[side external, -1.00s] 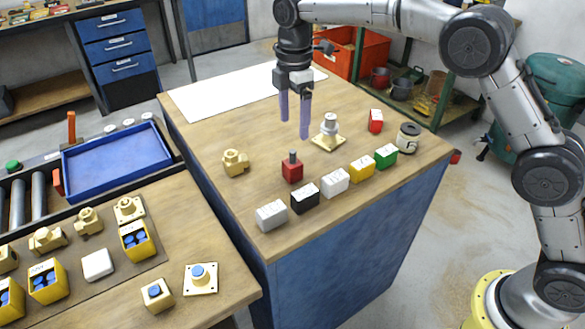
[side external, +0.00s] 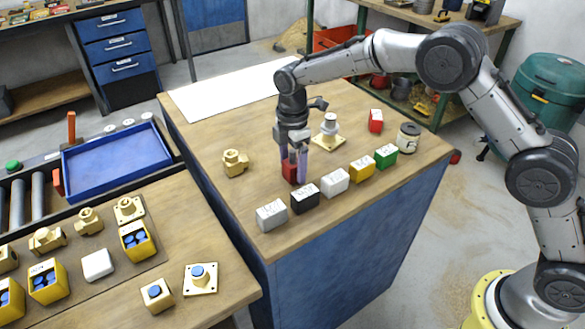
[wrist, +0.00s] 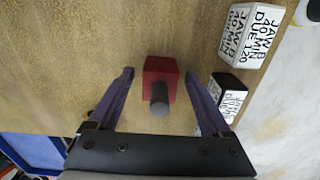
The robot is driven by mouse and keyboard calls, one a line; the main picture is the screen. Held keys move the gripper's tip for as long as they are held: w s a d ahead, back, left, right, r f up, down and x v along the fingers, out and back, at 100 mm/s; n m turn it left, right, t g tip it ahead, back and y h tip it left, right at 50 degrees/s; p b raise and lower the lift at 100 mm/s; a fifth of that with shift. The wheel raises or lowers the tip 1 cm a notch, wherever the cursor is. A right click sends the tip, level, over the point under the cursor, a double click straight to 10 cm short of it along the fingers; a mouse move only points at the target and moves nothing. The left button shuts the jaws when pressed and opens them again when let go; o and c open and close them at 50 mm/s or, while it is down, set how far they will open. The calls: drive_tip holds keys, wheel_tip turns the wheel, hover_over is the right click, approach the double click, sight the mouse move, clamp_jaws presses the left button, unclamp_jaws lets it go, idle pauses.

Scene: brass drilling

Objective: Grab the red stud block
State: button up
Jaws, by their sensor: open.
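The red stud block (side external: 290,171) stands on the wooden table, a red cube with a grey stud on top. In the side view it is partly hidden behind my gripper's fingers. In the wrist view the red stud block (wrist: 161,76) shows between the fingers, with its grey stud pointing toward the camera. My gripper (side external: 293,172) is low over the block with its purple fingers on either side. In the wrist view my gripper (wrist: 160,78) is open, with a visible gap between each finger and the block.
A row of labelled blocks runs along the front: white-grey (side external: 271,215), black (side external: 304,198), white (side external: 335,181), yellow (side external: 361,169) and green (side external: 386,156). A brass fitting (side external: 235,162) lies left, a flanged brass part (side external: 328,133) behind right. A red block (side external: 375,121) stands farther back.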

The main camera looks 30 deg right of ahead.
drive_tip(key=shift+c, duration=0.3)
clamp_jaws()
idle(1.1)
drive_tip(key=shift+r, duration=0.15)
